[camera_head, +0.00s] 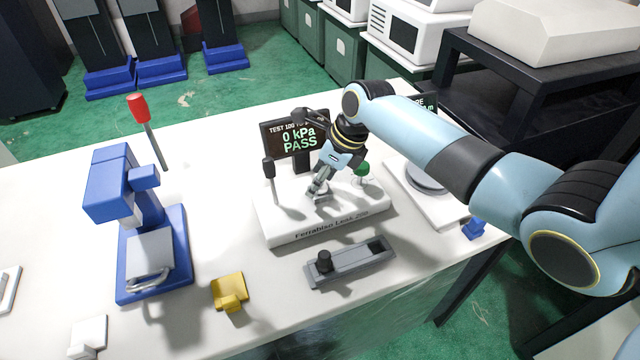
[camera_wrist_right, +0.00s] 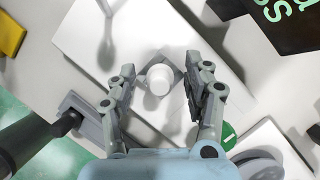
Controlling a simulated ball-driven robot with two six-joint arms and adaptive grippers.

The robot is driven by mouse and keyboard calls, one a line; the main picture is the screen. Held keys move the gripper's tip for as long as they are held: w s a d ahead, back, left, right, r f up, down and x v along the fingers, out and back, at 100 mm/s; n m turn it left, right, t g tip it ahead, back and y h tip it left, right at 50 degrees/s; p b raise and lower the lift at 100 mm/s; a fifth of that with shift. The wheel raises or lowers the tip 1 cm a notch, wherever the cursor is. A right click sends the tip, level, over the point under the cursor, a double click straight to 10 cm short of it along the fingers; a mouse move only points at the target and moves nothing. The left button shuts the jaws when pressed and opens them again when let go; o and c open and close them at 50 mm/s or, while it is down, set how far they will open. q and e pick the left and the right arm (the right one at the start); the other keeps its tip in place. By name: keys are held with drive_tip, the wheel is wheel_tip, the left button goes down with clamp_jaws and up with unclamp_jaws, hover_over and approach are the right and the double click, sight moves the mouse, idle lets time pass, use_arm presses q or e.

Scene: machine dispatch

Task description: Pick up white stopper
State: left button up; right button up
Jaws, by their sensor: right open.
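The white stopper (camera_wrist_right: 160,79) is a short round white piece, seen from above in the right wrist view. It sits on a pale base plate on the white leak tester (camera_head: 330,224), which shows "0 kPa PASS" on its screen (camera_head: 297,137). My right gripper (camera_wrist_right: 160,88) is open, with one finger on each side of the stopper and gaps visible between. In the head view my right gripper (camera_head: 319,190) points down over the middle of the tester, and its fingers mostly hide the stopper. My left gripper is not in view.
On the tester, a black-knobbed lever (camera_head: 269,168) stands left and a green knob (camera_head: 362,169) right. A grey fixture (camera_head: 350,265) lies in front, a scale (camera_head: 428,180) right. A blue press (camera_head: 150,235), yellow block (camera_head: 229,292) and white block (camera_head: 88,337) stand left.

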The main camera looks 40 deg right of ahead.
drive_tip(key=c, duration=0.9)
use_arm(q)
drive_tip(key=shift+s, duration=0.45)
use_arm(e)
drive_tip(key=shift+r, duration=0.1)
